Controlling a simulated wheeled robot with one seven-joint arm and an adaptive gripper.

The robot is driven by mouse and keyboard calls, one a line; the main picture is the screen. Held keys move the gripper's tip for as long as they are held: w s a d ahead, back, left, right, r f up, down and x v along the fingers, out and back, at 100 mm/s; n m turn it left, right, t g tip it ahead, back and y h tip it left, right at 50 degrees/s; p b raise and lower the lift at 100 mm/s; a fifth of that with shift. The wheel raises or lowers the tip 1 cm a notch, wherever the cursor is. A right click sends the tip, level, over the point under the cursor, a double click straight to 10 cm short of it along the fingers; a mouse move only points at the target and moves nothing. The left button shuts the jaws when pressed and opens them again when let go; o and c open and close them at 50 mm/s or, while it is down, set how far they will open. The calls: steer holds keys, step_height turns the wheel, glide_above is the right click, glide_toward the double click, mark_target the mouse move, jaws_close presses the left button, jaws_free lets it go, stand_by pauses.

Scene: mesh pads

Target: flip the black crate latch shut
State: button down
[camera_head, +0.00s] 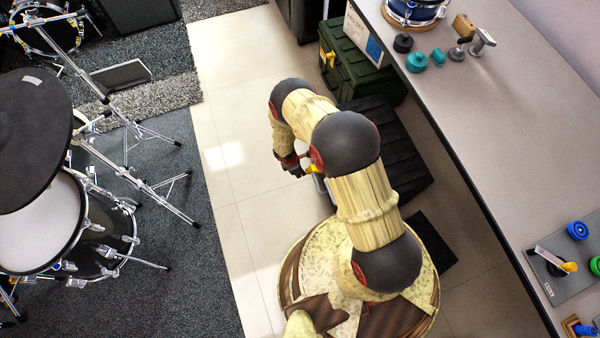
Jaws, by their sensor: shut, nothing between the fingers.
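The black crate (403,150) with a ribbed lid stands on the floor beside the counter, partly hidden behind my arm. A small yellow part (313,168) with a grey piece below it shows at its left side, in the gap by my arm; it looks like the latch, but its position is too small to tell. My gripper (299,171), dark with red parts, points down just left of this yellow part. It is shut and holds nothing. I cannot tell whether its fingertips touch the yellow part.
A green crate (368,82) with a yellow latch stands behind the black crate. The long counter (470,130) on the right carries a drum and small items. A drum kit (60,215) stands on the grey carpet at left. Tiled floor (225,120) left of my gripper is clear.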

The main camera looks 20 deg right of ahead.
mark_target(309, 169)
steer(key=shift+d+r+y+p, duration=0.2)
steer(key=shift+r+y+p, duration=0.15)
steer(key=shift+y, duration=0.45)
steer(key=d+r+p, duration=0.2)
steer(key=d+r, duration=0.1)
steer(key=shift+r+p, duration=0.3)
steer(key=shift+d+r, duration=0.3)
steer(key=shift+d, duration=0.15)
steer(key=shift+r, duration=0.1)
steer(key=shift+r+p, duration=0.55)
steer(key=shift+r, duration=0.15)
